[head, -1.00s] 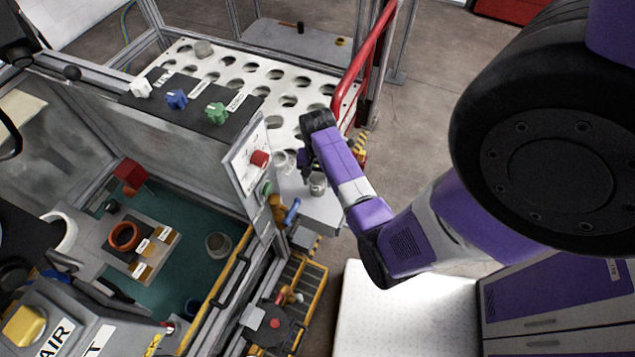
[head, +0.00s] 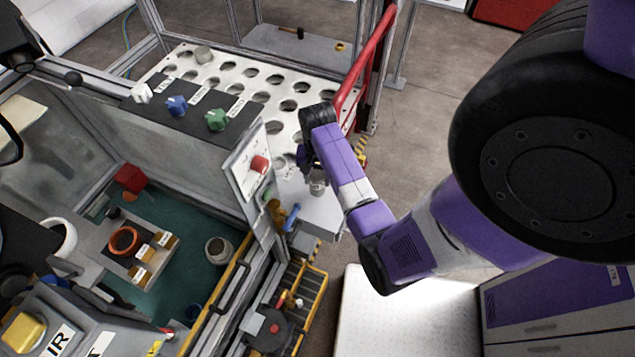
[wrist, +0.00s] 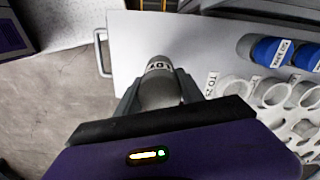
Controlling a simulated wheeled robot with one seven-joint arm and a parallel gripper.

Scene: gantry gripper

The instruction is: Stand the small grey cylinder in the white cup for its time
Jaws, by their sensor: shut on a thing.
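My gripper (wrist: 160,100) is shut on a grey cylinder (wrist: 158,76) with a dark-lettered white label on its top. In the head view the held cylinder (head: 317,187) shows below my gripper (head: 315,174), over the light grey shelf beside the perforated rack. Whether it touches the shelf is unclear. Two whitish round cups (wrist: 235,86) stand to the right in the wrist view, by a label that seems to start "TO 25". Another white round vessel (head: 58,237) is inside the enclosure at the left. I cannot tell which is the task's white cup.
Blue-capped items (wrist: 270,50) lie right in the wrist view. A control panel (head: 247,168) with a red button and a red rail (head: 365,60) flank my gripper.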

